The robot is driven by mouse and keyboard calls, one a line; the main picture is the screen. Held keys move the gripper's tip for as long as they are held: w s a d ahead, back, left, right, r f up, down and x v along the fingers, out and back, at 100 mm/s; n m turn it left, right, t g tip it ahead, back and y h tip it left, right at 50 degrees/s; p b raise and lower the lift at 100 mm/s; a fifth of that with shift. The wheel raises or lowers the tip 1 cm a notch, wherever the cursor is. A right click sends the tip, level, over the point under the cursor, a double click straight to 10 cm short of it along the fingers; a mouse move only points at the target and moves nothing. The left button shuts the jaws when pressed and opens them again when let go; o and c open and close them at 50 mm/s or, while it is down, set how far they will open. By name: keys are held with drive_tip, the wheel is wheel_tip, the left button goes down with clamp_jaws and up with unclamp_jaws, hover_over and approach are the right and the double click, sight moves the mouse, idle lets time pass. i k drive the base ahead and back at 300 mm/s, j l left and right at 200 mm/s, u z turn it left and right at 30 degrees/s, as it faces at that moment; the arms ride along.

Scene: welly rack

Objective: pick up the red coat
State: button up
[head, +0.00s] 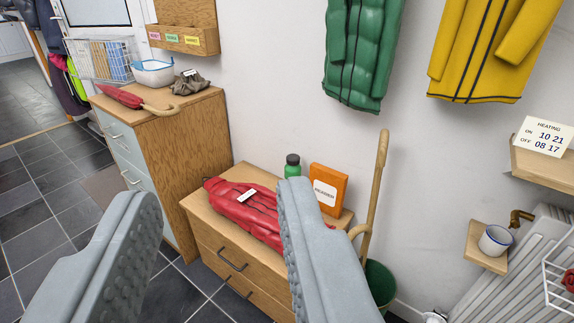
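The red coat (241,206) lies folded on top of a low wooden drawer unit (205,224). A small white label or tag (247,195) rests on it. My gripper (218,222) is in the foreground with its two grey fingers spread wide and nothing between them. The coat is beyond the fingers, and the right finger hides part of the coat's right end.
A green bottle (292,167) and an orange box (327,189) stand behind the coat. A wooden-handled stick (376,185) rises from a green bin (381,282) at right. A taller cabinet (166,150) stands left, with a red umbrella (122,97) on top. Green (362,50) and yellow (490,50) coats hang above.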

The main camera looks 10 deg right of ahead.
sight(252, 206)
drive_tip(key=i+j, duration=0.25)
drive_tip(key=i, duration=0.15)
drive_tip(key=i+j, duration=0.25)
drive_tip(key=i, duration=0.15)
drive_tip(key=i+j, duration=0.25)
drive_tip(key=i, duration=0.2)
